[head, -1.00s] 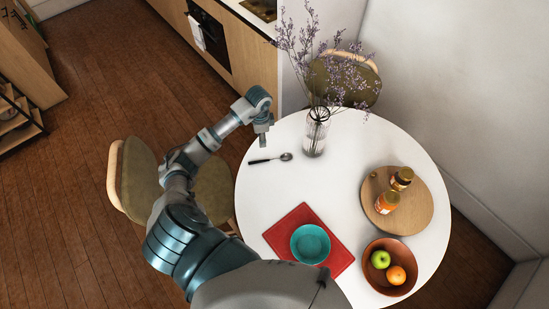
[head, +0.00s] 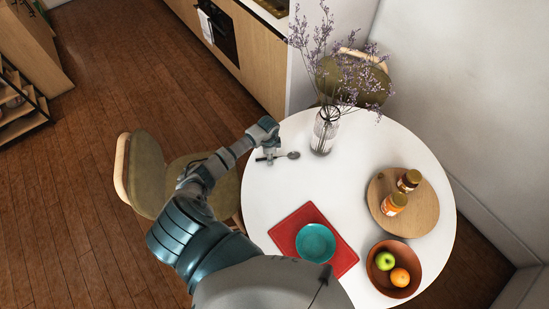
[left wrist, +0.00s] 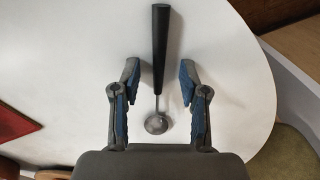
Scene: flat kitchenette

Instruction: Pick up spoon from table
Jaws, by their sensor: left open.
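The spoon (head: 291,155) lies on the white round table (head: 285,185), near its far left edge. In the head view my left gripper (head: 269,158) is over the spoon's handle end and hides part of it. In the left wrist view the spoon (left wrist: 160,60) has a black handle and a metal bowl. It lies lengthwise between the two open fingers of my left gripper (left wrist: 158,85), with a gap on each side. Whether the fingertips touch the table I cannot tell. My right gripper is not in view.
A glass vase (head: 325,132) with dried purple flowers stands right of the spoon. A red mat (head: 283,237) with a teal bowl (head: 315,243), a wooden board (head: 421,212) with jars, and a brown fruit bowl (head: 382,280) are farther off. The table between is clear.

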